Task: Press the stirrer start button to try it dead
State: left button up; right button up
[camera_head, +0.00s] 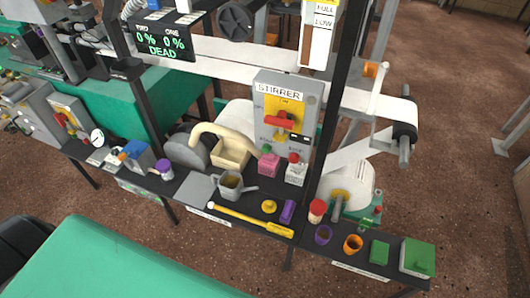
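The grey stirrer panel (258,110) stands at the back of the dark bench, under a label reading STIRRER. A red switch handle (279,120) lies across its yellow plate (284,104). In front of the panel stand a pink box with a green button on top (268,164) and a pale box with a red button on top (296,173). I cannot read which is the start button. A black display (165,43) reads 0 %, 0 % and DEAD in green. Neither of my grippers is in view.
The narrow bench holds a grey jug (230,186), a yellow tool (250,220), a purple block (287,211) and several small cups. A black post (331,110) rises just right of the panel. A green surface (110,265) fills the lower left.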

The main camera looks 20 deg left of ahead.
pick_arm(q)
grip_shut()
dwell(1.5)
